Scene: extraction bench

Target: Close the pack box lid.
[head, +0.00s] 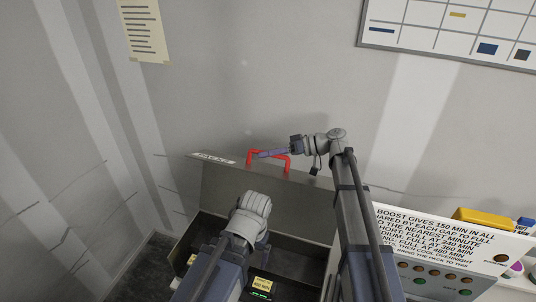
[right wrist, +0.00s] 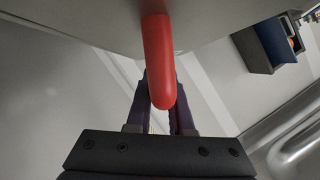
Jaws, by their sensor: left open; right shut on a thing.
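The pack box (head: 290,262) is a dark open box at the lower middle of the head view. Its grey lid (head: 285,205) stands raised along the far side, with a red handle (head: 283,154) on its top edge. My right gripper (head: 268,153) is shut on this handle; in the right wrist view the red handle (right wrist: 160,70) sits between the dark fingers (right wrist: 160,108). My left gripper (head: 262,243) is over the box opening, below the raised lid, largely hidden behind its own wrist. Small yellow-labelled packs (head: 261,284) lie inside the box.
A white panel with printed text (head: 440,235) and buttons stands right of the box. A yellow object (head: 484,218) lies behind it. A wall with a chart (head: 450,25) and a paper note (head: 143,30) rises behind.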

